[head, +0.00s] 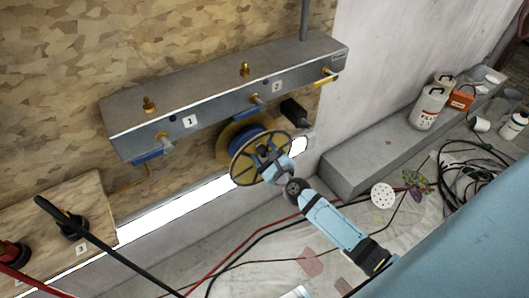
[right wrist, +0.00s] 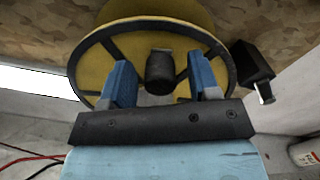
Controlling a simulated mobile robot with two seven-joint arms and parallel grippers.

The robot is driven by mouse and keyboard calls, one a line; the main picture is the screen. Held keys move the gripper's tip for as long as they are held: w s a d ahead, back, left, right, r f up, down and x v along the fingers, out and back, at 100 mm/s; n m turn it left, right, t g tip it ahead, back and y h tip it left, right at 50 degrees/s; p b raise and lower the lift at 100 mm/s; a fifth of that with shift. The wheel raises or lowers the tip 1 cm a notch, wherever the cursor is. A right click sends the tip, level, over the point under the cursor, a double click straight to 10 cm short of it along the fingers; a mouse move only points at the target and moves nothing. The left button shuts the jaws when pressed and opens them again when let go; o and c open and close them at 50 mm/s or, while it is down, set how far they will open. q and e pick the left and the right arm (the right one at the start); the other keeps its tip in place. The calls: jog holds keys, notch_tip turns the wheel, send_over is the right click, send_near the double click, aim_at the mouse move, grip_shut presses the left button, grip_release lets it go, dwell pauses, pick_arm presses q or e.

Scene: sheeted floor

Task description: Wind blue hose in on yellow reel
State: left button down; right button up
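The yellow reel (head: 236,169) is mounted under the grey manifold on the wall, with blue hose (head: 243,138) visible around its drum. In the right wrist view the reel's yellow face (right wrist: 105,62) has a dark rim and spokes. A black knob (right wrist: 160,68) stands out from it. My right gripper (head: 271,156) is at the front of the reel. In the wrist view its two blue fingers stand either side of the knob, with visible gaps, so it is open. The fingers hide part of the reel. My left gripper is not in view.
The grey manifold (head: 215,107) above carries blue and yellow valve handles. A black block (head: 294,111) sits right of the reel. Red and black cables cross the floor. A ledge (head: 375,150) at right bears white canisters (head: 428,108). A wooden panel (head: 95,190) with plugs is at left.

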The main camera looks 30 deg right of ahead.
jog(key=shift+s, duration=0.1)
pick_arm(q)
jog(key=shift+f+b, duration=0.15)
jog(key=shift+b, duration=0.45)
pick_arm(e)
jog(key=s, duration=1.3)
jog(key=shift+s+d, duration=0.2)
jog(key=shift+s, duration=0.1)
